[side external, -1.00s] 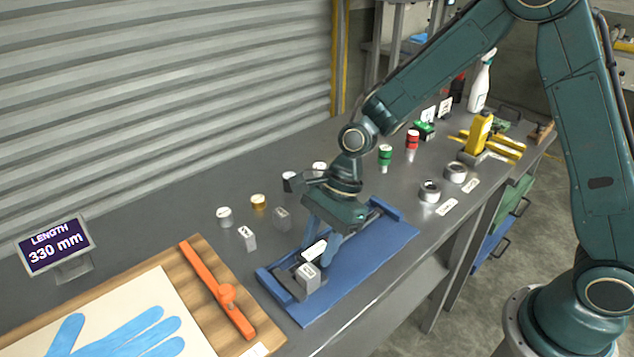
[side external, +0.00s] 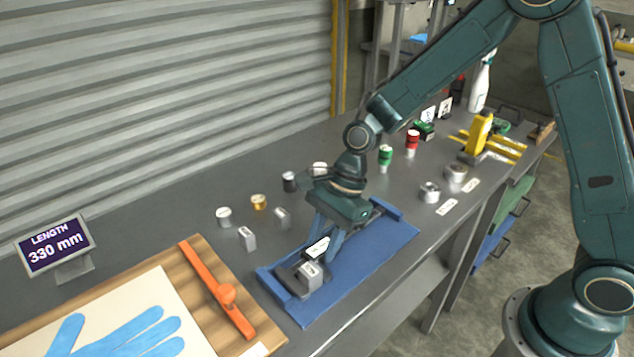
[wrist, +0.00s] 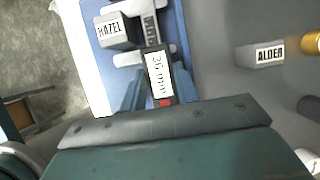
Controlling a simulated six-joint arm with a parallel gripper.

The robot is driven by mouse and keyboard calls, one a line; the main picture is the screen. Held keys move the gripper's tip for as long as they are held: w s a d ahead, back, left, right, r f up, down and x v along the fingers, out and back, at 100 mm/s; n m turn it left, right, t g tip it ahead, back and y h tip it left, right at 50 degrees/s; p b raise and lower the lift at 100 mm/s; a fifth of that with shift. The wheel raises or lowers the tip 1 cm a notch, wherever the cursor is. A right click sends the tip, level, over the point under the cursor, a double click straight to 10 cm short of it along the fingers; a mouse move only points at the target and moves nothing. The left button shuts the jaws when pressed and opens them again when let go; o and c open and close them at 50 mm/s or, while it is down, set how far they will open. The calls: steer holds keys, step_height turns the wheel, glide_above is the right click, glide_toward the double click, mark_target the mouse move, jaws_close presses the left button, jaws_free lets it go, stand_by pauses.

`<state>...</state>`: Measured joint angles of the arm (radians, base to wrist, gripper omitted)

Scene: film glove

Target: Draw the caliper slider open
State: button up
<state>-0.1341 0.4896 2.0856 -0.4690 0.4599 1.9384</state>
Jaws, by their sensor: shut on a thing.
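The caliper lies on the blue tray (side external: 375,250). Its slider carries a white readout (side external: 318,247), which reads 36 mm in the wrist view (wrist: 157,75). My gripper (side external: 328,243) points down over the tray, shut on the slider with a finger on each side of the readout. The caliper's grey beam (wrist: 152,28) runs away from the slider in the wrist view. A grey block labelled HAZEL (wrist: 115,31) sits beside the beam, near the caliper jaws; it also shows in the side view (side external: 309,276). The fingertips are partly hidden.
A block labelled ALDEN (wrist: 262,55) and several small blocks and cylinders stand behind the tray. A wooden board (side external: 215,262) with an orange bar (side external: 216,285) and blue hand shape (side external: 130,335) lies left. A display (side external: 56,244) reads LENGTH 330 mm.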

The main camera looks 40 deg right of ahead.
steer(key=shift+d, duration=3.2)
stand_by(0.5)
stand_by(0.5)
steer(key=o, duration=1)
steer(key=shift+o, duration=0.4)
steer(key=shift+w, duration=0.1)
steer(key=shift+r, duration=0.1)
steer(key=shift+w+d+r, duration=0.15)
steer(key=shift+d+r, duration=0.1)
steer(key=shift+r, duration=0.25)
steer(key=v, duration=1.2)
steer(key=shift+s+d+r, duration=0.15)
steer(key=shift+s+r, duration=0.1)
steer(key=shift+s, duration=0.1)
